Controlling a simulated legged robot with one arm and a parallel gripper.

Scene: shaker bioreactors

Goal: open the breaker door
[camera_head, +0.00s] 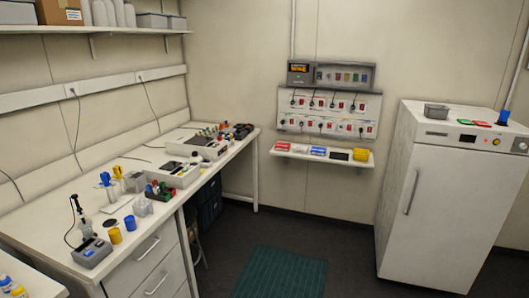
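A grey wall unit (345,76) hangs on the back wall, with a small lit display (299,70) at its left and a row of small coloured parts at its right. This may be the breaker box. I cannot tell whether a door covers it or how that door stands. Below it is a white panel (328,113) with two rows of red switches and dark plugs or knobs. My gripper is not in view.
A small shelf (277,152) with coloured items juts out below the panel. A white cabinet (436,217) stands to the right. A long bench (67,193) with lab gear runs along the left wall. The floor with a green mat (282,274) is clear between them.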

